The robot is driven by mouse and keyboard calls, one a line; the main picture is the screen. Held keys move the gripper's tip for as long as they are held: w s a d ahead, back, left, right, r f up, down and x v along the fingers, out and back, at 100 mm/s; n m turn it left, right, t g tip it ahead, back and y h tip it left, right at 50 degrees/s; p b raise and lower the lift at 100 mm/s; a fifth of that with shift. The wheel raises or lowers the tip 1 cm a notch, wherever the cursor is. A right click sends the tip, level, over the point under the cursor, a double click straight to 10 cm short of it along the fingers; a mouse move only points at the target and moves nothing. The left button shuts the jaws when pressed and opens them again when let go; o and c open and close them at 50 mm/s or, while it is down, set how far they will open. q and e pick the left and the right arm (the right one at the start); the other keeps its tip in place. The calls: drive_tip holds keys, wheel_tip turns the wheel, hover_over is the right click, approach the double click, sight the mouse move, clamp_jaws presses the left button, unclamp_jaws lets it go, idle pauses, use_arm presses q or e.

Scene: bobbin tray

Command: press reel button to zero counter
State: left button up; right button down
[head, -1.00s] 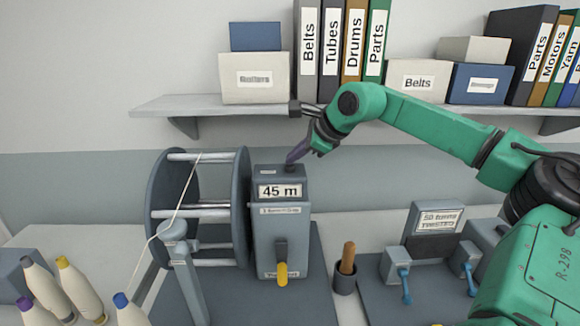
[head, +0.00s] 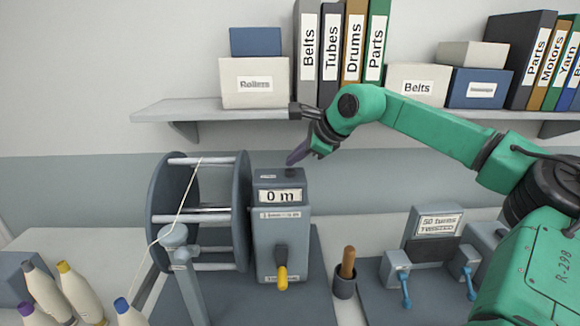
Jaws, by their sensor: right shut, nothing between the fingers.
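The reel counter box (head: 281,235) stands upright on the bench, grey-blue, with a display (head: 281,196) that reads "0 m". A small dark button (head: 291,173) sits on top of the box. My right gripper (head: 292,161) is shut and empty, its purple fingertips pointing down and left just above the button. I cannot tell whether the tips still touch it. The reel (head: 174,210) with pale thread stands to the left of the box. My left gripper is not in view.
A yellow-tipped crank handle (head: 282,278) is on the box front. Several cones with coloured tips (head: 42,290) stand at the lower left. A wooden-handled tool (head: 348,262) stands in a cup. A shelf (head: 215,107) with boxes and binders runs behind my right arm.

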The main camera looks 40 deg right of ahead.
sight(294, 175)
drive_tip(key=shift+r, duration=0.4)
wheel_tip(294, 175, up, 5)
drive_tip(key=p, duration=0.4)
drive_tip(key=shift+f+p, duration=0.1)
drive_tip(key=shift+p, duration=0.2)
idle(0.5)
